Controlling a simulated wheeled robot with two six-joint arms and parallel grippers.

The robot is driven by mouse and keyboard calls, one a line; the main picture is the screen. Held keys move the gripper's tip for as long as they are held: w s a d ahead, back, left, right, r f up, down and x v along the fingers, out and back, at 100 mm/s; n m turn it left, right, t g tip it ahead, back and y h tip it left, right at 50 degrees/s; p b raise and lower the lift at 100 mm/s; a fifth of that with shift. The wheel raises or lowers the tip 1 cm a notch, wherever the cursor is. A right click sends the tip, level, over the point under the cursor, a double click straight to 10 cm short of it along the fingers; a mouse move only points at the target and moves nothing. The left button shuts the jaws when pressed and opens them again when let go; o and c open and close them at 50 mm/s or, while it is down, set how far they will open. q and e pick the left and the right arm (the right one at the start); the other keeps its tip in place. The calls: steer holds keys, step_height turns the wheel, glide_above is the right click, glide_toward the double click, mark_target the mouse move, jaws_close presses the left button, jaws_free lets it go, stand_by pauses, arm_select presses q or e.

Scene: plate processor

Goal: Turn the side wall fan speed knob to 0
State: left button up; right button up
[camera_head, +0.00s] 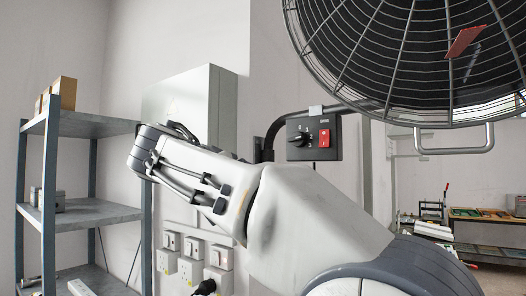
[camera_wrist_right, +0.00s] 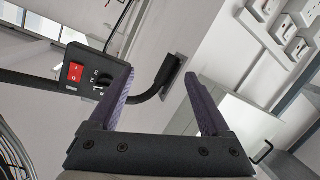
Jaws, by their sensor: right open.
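The knob is outside the gap. The pointer's exact setting is too small to read. My left gripper is not in view.
The wall fan's cage (camera_head: 400,60) fills the upper right. A grey cabinet (camera_head: 190,105) and several wall sockets (camera_head: 193,245) are near my arm. A metal shelf (camera_head: 88,215) stands at left. A cable (camera_wrist_right: 150,95) runs from the box.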

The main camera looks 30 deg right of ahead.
mark_target(295, 140)
steer(key=s+d+r+m+g+h, duration=0.1)
steer(key=s+d+r+m+h, duration=0.3)
steer(key=r, duration=0.5)
steer(key=shift+m+g, duration=0.3)
steer(key=shift+m, duration=0.1)
steer(key=p+x, duration=0.5)
steer(key=x, duration=0.4)
steer(key=shift+w+d+r, duration=0.2)
steer(key=shift+w+d, duration=0.05)
steer(key=shift+w, duration=0.1)
steer(key=shift+w+d+f, duration=0.15)
steer(key=shift+w+d, duration=0.1)
steer(key=shift+d, duration=0.25)
jaws_close()
